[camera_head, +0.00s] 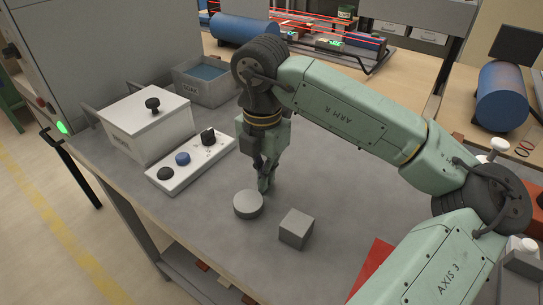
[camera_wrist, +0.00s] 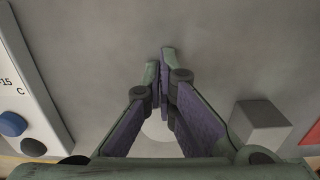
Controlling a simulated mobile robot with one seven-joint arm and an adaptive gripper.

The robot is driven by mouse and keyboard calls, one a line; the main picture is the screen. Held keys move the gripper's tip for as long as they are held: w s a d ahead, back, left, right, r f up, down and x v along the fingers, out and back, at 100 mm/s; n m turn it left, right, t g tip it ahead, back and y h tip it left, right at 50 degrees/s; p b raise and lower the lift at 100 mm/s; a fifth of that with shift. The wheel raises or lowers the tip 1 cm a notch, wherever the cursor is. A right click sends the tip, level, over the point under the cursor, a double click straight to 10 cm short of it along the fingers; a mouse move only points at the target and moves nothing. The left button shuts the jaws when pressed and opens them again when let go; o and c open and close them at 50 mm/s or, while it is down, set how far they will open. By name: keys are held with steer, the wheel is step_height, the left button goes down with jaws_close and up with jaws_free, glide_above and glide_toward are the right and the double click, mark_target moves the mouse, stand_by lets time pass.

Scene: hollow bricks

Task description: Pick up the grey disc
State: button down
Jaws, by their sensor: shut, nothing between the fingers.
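The grey disc (camera_head: 248,204) lies flat on the grey table top (camera_head: 210,250), just left of the grey block. My gripper (camera_head: 265,188) points down at the table, just behind and to the right of the disc in the head view. Its fingertips (camera_wrist: 161,58) are together with nothing between them. In the wrist view the disc (camera_wrist: 158,129) shows as a pale patch between the finger links, largely hidden by them. I cannot tell whether a finger touches the disc.
A grey block (camera_head: 296,229) stands close to the disc; it also shows in the wrist view (camera_wrist: 262,124). A control panel with knobs (camera_head: 190,163), a lidded white box (camera_head: 148,126) and a grey bin (camera_head: 207,82) are behind left. A red sheet (camera_head: 371,268) lies right. The front left table is clear.

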mark_target(228, 224)
steer(key=shift+s+a, duration=0.15)
steer(key=shift+s, duration=0.1)
steer(key=shift+s+a+f, duration=0.1)
steer(key=s+a+b, duration=0.1)
steer(key=s+a, duration=0.1)
steer(key=s, duration=0.1)
steer(key=s+a+b, duration=0.3)
steer(key=s+a, duration=0.1)
steer(key=s, duration=0.1)
steer(key=shift+s+a+b, duration=0.15)
steer(key=shift+s+b, duration=0.15)
steer(key=shift+b, duration=0.05)
steer(key=shift+w, duration=0.1)
